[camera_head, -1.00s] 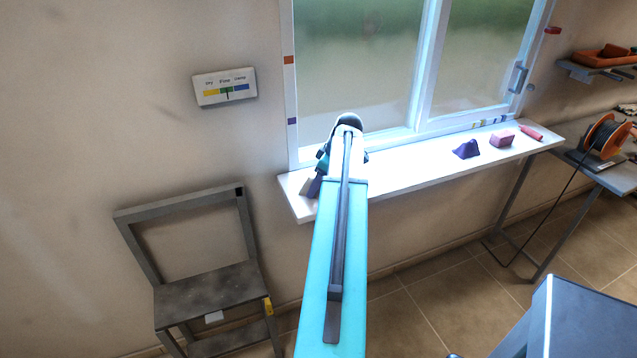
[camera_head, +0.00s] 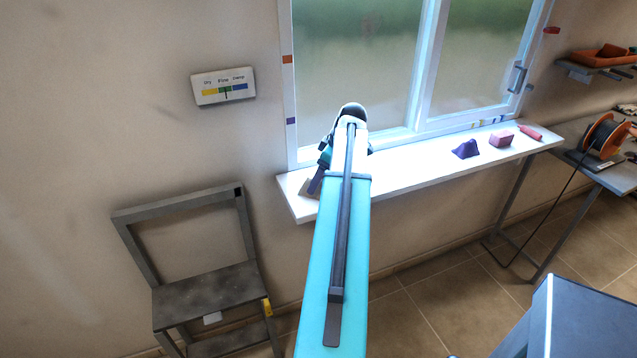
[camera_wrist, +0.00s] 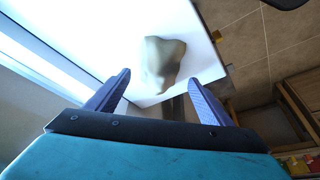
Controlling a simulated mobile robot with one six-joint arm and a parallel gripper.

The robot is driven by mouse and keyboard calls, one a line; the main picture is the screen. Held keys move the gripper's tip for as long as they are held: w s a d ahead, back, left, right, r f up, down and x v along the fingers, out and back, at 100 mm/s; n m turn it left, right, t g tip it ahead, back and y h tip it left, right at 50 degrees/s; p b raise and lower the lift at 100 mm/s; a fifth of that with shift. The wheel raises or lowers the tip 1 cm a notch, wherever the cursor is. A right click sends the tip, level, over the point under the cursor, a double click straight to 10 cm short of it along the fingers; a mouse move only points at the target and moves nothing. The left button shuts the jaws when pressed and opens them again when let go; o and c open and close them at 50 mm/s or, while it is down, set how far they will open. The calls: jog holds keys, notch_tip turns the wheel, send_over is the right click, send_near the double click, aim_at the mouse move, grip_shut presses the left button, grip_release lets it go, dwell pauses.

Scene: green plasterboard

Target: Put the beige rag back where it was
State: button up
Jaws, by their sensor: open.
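The beige rag (camera_wrist: 160,62) lies crumpled on the white window sill (camera_wrist: 110,25) in the wrist view, close to the sill's end edge. My gripper (camera_wrist: 160,90) is open, with its two purple fingers apart. The rag shows beyond and between the fingertips, and nothing is held. In the head view my gripper (camera_head: 318,178) is over the left end of the sill (camera_head: 410,180), mostly hidden by my arm. A small beige part beside the finger there may be the rag, but my arm covers most of that spot.
A purple cloth (camera_head: 466,149), a pink block (camera_head: 502,139) and a red-handled tool (camera_head: 531,132) sit on the sill's right part. The window (camera_head: 350,80) stands behind the sill. A grey chair (camera_head: 205,290) is at left, a cable reel (camera_head: 603,136) at right.

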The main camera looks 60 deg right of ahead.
jog(key=b+v, duration=0.2)
jog(key=v, duration=0.7)
jog(key=shift+w, duration=0.1)
dwell(0.8)
